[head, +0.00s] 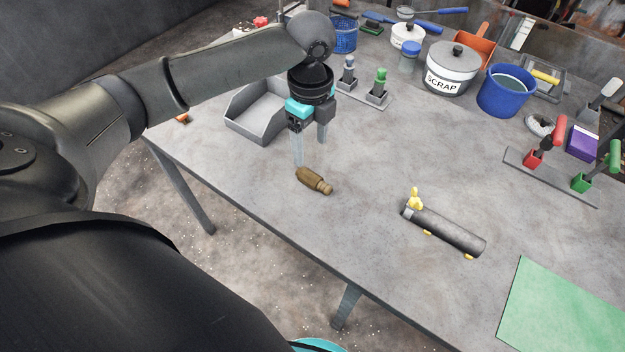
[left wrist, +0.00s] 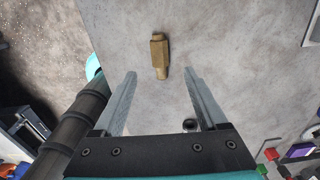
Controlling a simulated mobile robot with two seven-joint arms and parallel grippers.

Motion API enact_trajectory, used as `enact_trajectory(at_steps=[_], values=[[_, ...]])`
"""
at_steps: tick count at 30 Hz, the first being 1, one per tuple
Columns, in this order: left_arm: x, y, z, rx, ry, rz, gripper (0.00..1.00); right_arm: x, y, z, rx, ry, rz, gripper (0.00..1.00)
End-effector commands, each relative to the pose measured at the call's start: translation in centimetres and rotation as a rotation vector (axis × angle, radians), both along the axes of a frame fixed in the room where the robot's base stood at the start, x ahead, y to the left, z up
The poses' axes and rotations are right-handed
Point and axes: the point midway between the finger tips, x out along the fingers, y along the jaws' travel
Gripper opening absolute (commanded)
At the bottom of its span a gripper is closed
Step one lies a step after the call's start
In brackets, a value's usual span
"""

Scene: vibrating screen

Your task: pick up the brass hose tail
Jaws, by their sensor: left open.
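The brass hose tail (head: 314,181) lies on its side on the grey table, near its front edge. It also shows in the left wrist view (left wrist: 159,55), beyond the fingertips and roughly between their lines. My left gripper (head: 310,150) is open and empty. Its fingers point down above the table, just behind the hose tail and apart from it. In the left wrist view both fingers of the gripper (left wrist: 161,73) stand wide apart with nothing between them. My right gripper is not in view.
A grey open tray (head: 243,122) stands behind my left gripper. A dark cylinder with yellow fittings (head: 450,232) lies to the right of the hose tail. A SCRAP pot (head: 451,70) and a blue bucket (head: 504,92) stand farther back. The table between is clear.

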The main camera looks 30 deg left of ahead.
Motion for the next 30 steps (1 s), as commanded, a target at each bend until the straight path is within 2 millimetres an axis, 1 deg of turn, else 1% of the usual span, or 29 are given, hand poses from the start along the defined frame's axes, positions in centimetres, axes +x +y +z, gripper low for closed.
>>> enact_trajectory(at_steps=[1, 3, 6, 14, 22, 25, 30], values=[[-0.1, 0.0, -1.4, -0.001, 0.003, 0.001, 0.75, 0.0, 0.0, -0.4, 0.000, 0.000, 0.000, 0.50], [-0.1, 0.0, -2.6, -0.001, 0.002, 0.002, 0.75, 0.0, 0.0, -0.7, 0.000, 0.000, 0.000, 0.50], [0.0, 0.0, -3.9, -0.001, 0.000, 0.001, 0.75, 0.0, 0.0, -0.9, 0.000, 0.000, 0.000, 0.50], [0.0, 0.0, -5.3, 0.000, -0.001, 0.000, 0.75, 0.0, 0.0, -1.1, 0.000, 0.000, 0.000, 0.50], [-0.1, 0.3, -9.2, 0.000, 0.000, 0.001, 0.75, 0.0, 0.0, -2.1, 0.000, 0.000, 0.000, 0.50], [-0.1, 0.3, -10.0, 0.001, -0.001, 0.000, 0.75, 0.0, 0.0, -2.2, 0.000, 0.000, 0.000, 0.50], [-0.1, 0.3, -9.9, 0.001, -0.002, 0.000, 0.75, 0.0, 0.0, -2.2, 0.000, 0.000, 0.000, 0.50]])
